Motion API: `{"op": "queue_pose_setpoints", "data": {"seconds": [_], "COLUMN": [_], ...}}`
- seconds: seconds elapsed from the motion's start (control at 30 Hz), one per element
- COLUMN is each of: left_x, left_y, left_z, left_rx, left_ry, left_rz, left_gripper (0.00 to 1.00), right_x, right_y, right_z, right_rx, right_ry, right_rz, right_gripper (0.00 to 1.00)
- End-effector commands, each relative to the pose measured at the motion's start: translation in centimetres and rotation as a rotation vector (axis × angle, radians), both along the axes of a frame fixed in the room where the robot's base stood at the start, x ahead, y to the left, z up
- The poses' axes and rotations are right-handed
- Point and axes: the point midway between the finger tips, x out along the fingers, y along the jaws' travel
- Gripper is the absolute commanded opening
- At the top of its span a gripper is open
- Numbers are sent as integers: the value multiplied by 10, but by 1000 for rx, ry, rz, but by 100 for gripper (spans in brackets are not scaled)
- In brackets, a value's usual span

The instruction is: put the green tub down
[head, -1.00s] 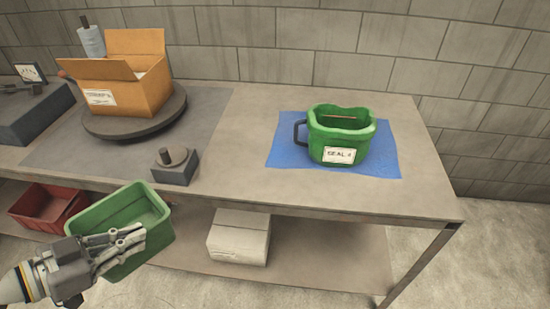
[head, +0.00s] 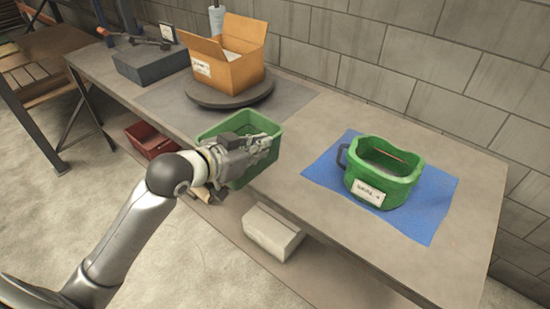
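A rectangular, open-topped green tub (head: 270,153) is at my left gripper (head: 262,146), near the front edge of the workbench. The gripper's fingers lie across the near rim and seem shut on it. The tub looks about level and overlaps the front edge in the picture; whether its base touches the bench top is hidden. My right gripper is not in view.
A green container (head: 384,172) with a dark handle and white label stands on a blue mat (head: 425,215) to the right. An open cardboard box (head: 235,72) sits on a round turntable (head: 215,99) behind. A white box (head: 272,232) is on the lower shelf.

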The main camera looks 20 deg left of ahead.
Motion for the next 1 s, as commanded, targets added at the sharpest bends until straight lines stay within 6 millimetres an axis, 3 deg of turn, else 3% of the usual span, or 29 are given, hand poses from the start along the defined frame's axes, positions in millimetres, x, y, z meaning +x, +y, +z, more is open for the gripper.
{"op": "queue_pose_setpoints", "data": {"seconds": [0.1,0.27,0.7,1.0], "left_x": [6,20,100,132], "left_y": [0,-2,-25,-33], "left_z": [13,11,-29,-72], "left_rx": [1,-5,-4,-4], "left_ry": [-3,2,5,3], "left_rz": [31,49,47,47], "left_gripper": [0,0,0,0], "right_x": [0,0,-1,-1], "right_y": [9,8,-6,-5], "right_z": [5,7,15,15], "right_rx": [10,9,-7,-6], "right_ry": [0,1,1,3], "right_rz": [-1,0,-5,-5], "right_gripper": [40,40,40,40]}}
